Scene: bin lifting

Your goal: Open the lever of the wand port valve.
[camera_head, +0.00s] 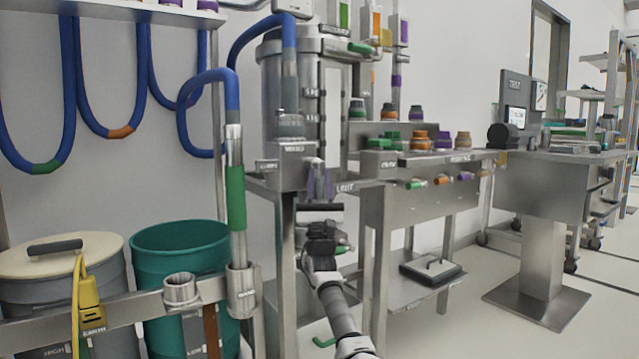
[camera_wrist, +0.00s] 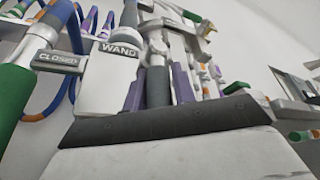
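The wand port valve (camera_head: 293,150) is a grey metal block labelled WAND at the front of the steel vessel. It also shows in the wrist view (camera_wrist: 108,72). Its lever (camera_head: 266,165) sticks out to the left and reads CLOSED in the wrist view (camera_wrist: 55,61). My gripper (camera_head: 319,174) is just right of the valve block and a little lower, its purple fingers pointing up. In the wrist view the fingers (camera_wrist: 157,82) are apart, with a dark grey cylinder showing between them; I cannot tell whether they touch it. The lever is outside the fingers.
A blue hose with a green grip (camera_head: 236,198) stands in a holder left of the valve. A teal bin (camera_head: 180,245) and a lidded grey bin are at the lower left. A steel bench (camera_head: 425,197) with several coloured handles stands right of my gripper.

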